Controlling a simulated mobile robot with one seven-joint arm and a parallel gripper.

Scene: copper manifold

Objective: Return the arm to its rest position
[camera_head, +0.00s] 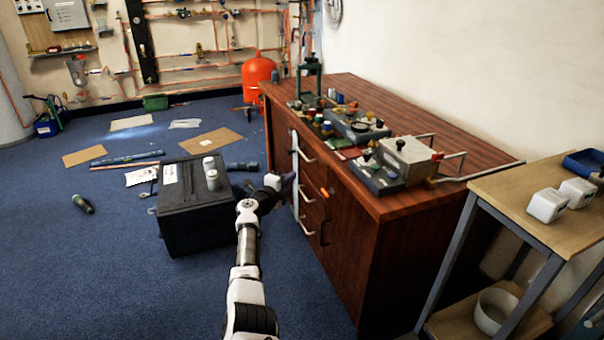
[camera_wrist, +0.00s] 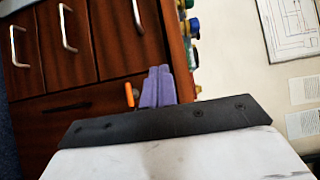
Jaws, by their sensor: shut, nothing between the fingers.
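My arm reaches forward from the bottom middle of the head view. My gripper (camera_head: 287,178) is at its far end, beside the drawer front of the wooden cabinet (camera_head: 362,240). In the wrist view the purple fingers of my gripper (camera_wrist: 158,88) are together, with nothing between them. They point along the cabinet front (camera_wrist: 110,40), near an orange item (camera_wrist: 130,95). I cannot tell whether the fingers touch the cabinet.
A black box (camera_head: 190,225) with small cans on top stands left of my gripper. Valve assemblies (camera_head: 400,160) sit on the cabinet top. A shelf table (camera_head: 520,210) stands at the right. Cardboard, pipes and tools lie on the blue floor. Carpet (camera_head: 120,290) at lower left is clear.

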